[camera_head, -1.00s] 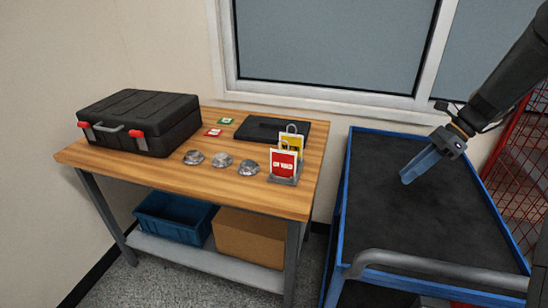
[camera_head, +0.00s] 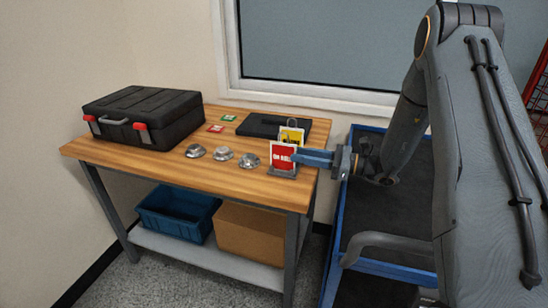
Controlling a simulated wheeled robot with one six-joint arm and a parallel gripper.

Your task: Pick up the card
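A red card (camera_head: 283,154) with white lettering stands upright in a small grey holder (camera_head: 285,172) near the right end of the wooden table. A yellow card (camera_head: 294,136) stands just behind it and is partly hidden. Two small flat pieces, one green (camera_head: 228,118) and one red (camera_head: 215,128), lie further back on the table. My gripper (camera_head: 297,157) comes in level from the right, its blue fingertips at the right edge of the red card. I cannot tell whether the fingers touch the card or how far apart they are.
The wooden table (camera_head: 145,158) also holds a black toolbox (camera_head: 142,115), several grey domed pieces (camera_head: 222,154) and a flat black case (camera_head: 262,124). A blue-edged cart (camera_head: 340,225) stands close on the right. A window is behind.

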